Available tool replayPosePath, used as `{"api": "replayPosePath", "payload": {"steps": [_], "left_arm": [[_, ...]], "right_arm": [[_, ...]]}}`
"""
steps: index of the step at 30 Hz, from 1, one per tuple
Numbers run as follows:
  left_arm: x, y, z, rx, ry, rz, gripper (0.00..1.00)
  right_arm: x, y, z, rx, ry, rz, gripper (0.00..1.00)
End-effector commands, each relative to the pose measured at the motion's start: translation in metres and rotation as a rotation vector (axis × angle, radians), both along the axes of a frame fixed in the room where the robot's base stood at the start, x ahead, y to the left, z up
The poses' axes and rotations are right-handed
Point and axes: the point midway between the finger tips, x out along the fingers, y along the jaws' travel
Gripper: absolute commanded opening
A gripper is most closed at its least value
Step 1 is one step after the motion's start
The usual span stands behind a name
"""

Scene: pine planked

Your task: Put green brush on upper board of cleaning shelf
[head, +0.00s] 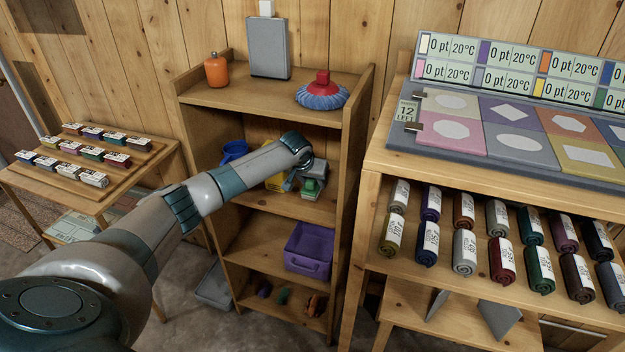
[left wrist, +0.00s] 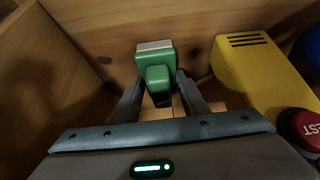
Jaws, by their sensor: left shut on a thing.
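The green brush (left wrist: 155,72), with a pale strip along its far edge, is between the two fingers of my left gripper (left wrist: 160,88) in the left wrist view. My left gripper is shut on it. In the head view my left gripper (head: 297,178) reaches into the second compartment from the top of the wooden cleaning shelf (head: 358,125), and the brush shows partly (head: 313,186) beside it. I cannot tell whether the brush touches the board. My right gripper is not in view.
A yellow box (left wrist: 258,68) with a red button (left wrist: 303,128) stands right of the brush. A blue container (head: 234,150) is in the same compartment. A purple basket (head: 308,252) sits lower.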

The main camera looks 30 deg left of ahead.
Motion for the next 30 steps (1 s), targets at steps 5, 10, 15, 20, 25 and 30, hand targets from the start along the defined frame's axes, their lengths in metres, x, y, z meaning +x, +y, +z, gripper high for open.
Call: {"api": "replayPosePath", "payload": {"steps": [5,10,15,20,25,30], "left_arm": [[0.0,0.0,-0.001,-0.001,0.0,-0.001,0.16],[0.0,0.0,-0.002,-0.001,0.0,-0.001,0.59],[0.0,0.0,-0.002,-0.001,0.0,-0.001,0.59],[0.0,0.0,-0.001,0.0,-0.001,0.0,0.59],[-0.002,-0.001,0.004,-0.001,-0.001,-0.002,0.59],[-0.009,-0.002,0.016,-0.001,-0.002,-0.001,0.59]], "right_arm": [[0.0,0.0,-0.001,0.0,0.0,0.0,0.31],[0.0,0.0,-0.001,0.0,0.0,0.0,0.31],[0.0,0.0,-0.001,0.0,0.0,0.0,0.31],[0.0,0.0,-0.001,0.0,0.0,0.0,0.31],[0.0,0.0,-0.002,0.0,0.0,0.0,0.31],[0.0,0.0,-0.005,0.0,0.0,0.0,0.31]]}}
